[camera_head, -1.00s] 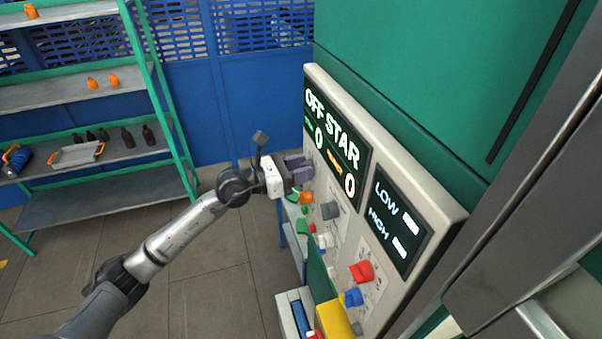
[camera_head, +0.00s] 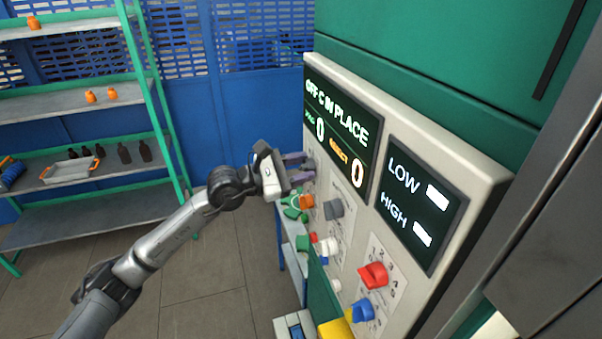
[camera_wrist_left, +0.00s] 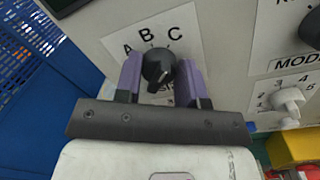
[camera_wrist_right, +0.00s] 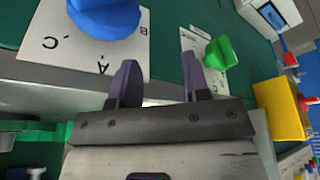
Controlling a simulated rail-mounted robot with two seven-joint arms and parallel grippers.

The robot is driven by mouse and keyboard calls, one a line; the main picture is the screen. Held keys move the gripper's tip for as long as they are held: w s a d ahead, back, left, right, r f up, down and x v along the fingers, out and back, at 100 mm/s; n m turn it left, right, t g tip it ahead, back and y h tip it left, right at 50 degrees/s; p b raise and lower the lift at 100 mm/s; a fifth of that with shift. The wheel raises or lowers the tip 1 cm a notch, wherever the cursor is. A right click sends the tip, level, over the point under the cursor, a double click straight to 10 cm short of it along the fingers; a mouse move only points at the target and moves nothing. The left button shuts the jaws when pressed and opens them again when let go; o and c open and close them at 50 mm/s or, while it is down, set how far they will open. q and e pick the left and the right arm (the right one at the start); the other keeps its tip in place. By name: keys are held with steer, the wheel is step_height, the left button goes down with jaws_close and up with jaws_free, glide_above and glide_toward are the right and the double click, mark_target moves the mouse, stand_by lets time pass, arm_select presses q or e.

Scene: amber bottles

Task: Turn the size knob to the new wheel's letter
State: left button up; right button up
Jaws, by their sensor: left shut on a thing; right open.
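The size knob (camera_wrist_left: 158,66) is black and sits on a white plate lettered A, B, C (camera_wrist_left: 150,40) in the left wrist view. My left gripper (camera_wrist_left: 160,80) has its purple fingers on either side of this knob and is shut on it. I cannot tell for sure which letter its pointer faces. In the head view my left gripper (camera_head: 300,168) is at the panel's left edge and hides the knob. The display (camera_head: 340,125) reads "OFF C IN PLACE". My right gripper (camera_wrist_right: 153,85) is open and empty, seen only in the right wrist view.
Below the display, the panel carries a grey knob (camera_head: 333,209), a red knob (camera_head: 373,275) and a blue knob (camera_head: 361,311). In the right wrist view, another blue knob (camera_wrist_right: 104,16), a green knob (camera_wrist_right: 221,53) and a yellow box (camera_wrist_right: 280,108) lie ahead. A shelf (camera_head: 85,205) stands far left.

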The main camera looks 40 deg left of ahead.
steer(key=shift+f, duration=0.1)
stand_by(0.3)
arm_select(q)
steer(key=o, duration=0.9)
arm_select(e)
steer(key=shift+d, duration=0.15)
steer(key=shift+f, duration=0.1)
